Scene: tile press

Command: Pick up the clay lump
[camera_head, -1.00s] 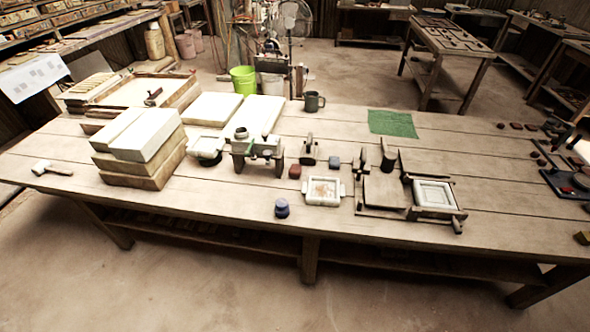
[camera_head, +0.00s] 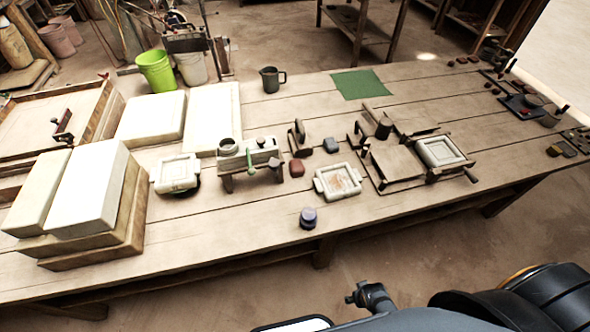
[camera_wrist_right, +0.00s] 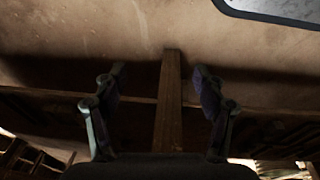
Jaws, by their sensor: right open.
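A small reddish-brown lump (camera_head: 296,168) lies on the workbench beside the green-handled device; it looks like the clay lump, though its material is hard to tell. No lump shows in that view. Parts of my own body show at the bottom right of the head view, away from the lumps. My left gripper is not in view.
White slabs are stacked at left. A green cloth (camera_head: 362,84) lies at the back. The front edge is mostly clear.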

